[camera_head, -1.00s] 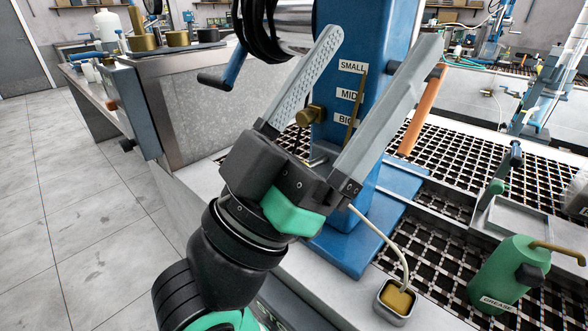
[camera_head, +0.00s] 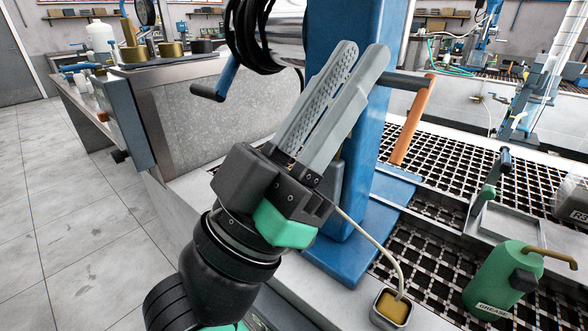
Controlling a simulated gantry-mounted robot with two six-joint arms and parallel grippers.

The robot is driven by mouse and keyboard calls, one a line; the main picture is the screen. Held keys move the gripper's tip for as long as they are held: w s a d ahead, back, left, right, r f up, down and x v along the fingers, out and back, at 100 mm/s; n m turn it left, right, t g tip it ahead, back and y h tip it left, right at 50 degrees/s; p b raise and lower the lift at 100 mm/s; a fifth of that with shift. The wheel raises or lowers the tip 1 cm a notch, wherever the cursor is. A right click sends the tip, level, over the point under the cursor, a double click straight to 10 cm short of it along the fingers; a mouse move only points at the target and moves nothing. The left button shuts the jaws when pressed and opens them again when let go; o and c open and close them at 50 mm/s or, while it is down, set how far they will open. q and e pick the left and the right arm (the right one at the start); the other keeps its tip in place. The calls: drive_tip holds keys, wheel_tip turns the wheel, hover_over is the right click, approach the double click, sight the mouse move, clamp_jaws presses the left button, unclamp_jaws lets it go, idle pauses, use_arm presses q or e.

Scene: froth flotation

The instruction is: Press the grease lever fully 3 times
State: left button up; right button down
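A green canister marked GREASE (camera_head: 503,282), with a brass spout and a dark knob, stands at the lower right. Behind it a lever with a dark handle and green part (camera_head: 488,187) rises beside a metal tray. I cannot tell which part is the grease lever. My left gripper (camera_head: 362,50) is in front of the blue column, its long grey fingers almost together and nothing visible between them. It is well left of the canister and touches neither it nor the lever. My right gripper is not in view.
The blue column (camera_head: 372,130) has an orange-gripped handle (camera_head: 412,125). A small cup of yellow-brown material (camera_head: 392,307) with a pale tube stands in front. Black grating (camera_head: 435,200) covers the bench. A steel-sided unit (camera_head: 215,125) stands left; the floor there is clear.

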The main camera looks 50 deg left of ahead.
use_arm(q)
clamp_jaws()
idle(1.1)
